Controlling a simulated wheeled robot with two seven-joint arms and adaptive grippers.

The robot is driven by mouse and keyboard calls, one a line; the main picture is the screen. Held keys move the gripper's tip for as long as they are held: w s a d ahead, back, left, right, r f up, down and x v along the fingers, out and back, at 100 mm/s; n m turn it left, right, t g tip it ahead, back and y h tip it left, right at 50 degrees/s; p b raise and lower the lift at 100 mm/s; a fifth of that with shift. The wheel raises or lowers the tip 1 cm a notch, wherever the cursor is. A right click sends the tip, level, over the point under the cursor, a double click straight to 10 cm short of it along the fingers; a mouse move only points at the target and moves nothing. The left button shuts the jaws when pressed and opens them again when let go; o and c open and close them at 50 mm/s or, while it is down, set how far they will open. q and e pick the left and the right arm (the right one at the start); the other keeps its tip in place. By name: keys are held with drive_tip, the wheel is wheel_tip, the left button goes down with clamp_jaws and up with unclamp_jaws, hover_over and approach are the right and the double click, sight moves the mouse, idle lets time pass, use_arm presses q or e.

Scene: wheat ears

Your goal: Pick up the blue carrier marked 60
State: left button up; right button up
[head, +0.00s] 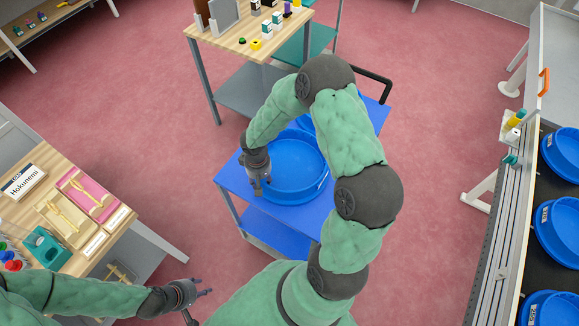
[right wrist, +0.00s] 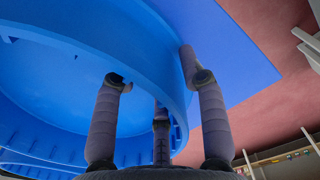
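A round blue carrier (head: 296,168) like a shallow tub sits on the blue cart (head: 232,178). No number on it is readable. My right gripper (head: 260,188) points down at its left rim. In the right wrist view the carrier (right wrist: 60,75) fills the left side, and its wall passes between the spread fingers of my right gripper (right wrist: 155,78). One finger is on the inner side and one on the outer side; the fingers look apart, and contact is unclear. My left gripper (head: 197,304) is open and empty at the bottom left, beside the wooden table.
Another blue carrier on the cart is partly hidden behind my right arm. Several blue carriers (head: 561,232) stand on the right-hand bench (head: 500,262). A wooden table (head: 120,236) with trays is at left; another (head: 235,45) stands behind the cart. Red floor lies between.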

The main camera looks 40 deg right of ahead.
clamp_jaws()
drive_tip(key=shift+r, duration=0.15)
